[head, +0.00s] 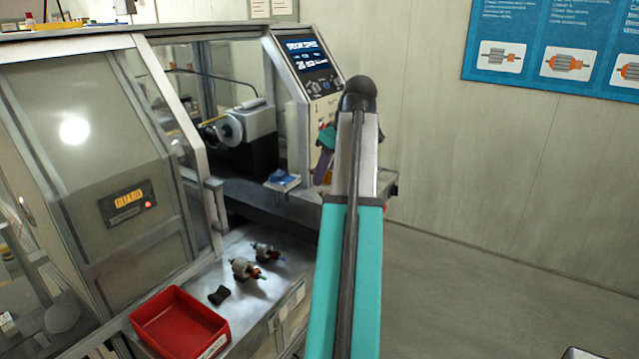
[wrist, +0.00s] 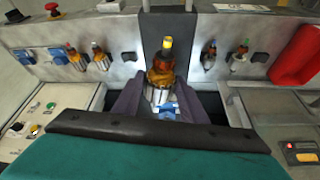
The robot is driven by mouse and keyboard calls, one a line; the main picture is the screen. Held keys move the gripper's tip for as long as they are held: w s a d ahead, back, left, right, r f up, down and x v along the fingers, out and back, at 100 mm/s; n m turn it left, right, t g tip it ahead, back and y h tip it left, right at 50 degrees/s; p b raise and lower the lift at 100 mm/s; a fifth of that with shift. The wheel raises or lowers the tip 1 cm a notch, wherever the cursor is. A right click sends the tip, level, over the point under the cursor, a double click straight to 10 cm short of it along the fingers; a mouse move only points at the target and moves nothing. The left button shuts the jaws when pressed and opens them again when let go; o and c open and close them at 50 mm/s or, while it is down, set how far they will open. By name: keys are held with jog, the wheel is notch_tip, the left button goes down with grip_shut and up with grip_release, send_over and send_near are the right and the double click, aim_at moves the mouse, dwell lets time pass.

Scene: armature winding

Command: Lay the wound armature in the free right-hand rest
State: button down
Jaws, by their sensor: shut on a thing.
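My gripper (wrist: 160,98) is shut on an upright armature (wrist: 161,74) with orange copper windings, a yellow-tipped shaft and a grey core. Its purple-grey fingers are on both sides of the core. A small black empty rest (wrist: 260,57) is at the right of the wrist view, beside two other armatures (wrist: 240,52) (wrist: 208,54). It appears to be the black block (head: 219,295) near the red tray in the head view.
A red tray (head: 180,325) stands at the shelf's front. Two armatures (head: 243,268) (head: 265,252) lie behind the black block. The guard door (head: 110,170) and control panel (head: 310,65) flank the machine opening. In the wrist view, more armatures (wrist: 75,56) (wrist: 100,54) and another black block (wrist: 129,57) sit left.

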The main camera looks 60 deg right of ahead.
jog(key=w+d+f+n+p, duration=0.2)
jog(key=w+d+f+p, duration=0.1)
jog(key=w+d+f, duration=0.7)
notch_tip(320, 180, down, 3)
jog(key=d, duration=0.2)
jog(key=shift+w+d+y, duration=0.25)
jog(key=shift+d+y, duration=0.1)
jog(key=shift+y, duration=0.05)
jog(key=shift+f+b, duration=1.3)
jog(key=shift+f, duration=1.95)
jog(key=shift+f, duration=0.4)
jog(key=c, duration=1)
grip_release()
jog(key=shift+s+r, duration=0.1)
jog(key=shift+r, duration=0.05)
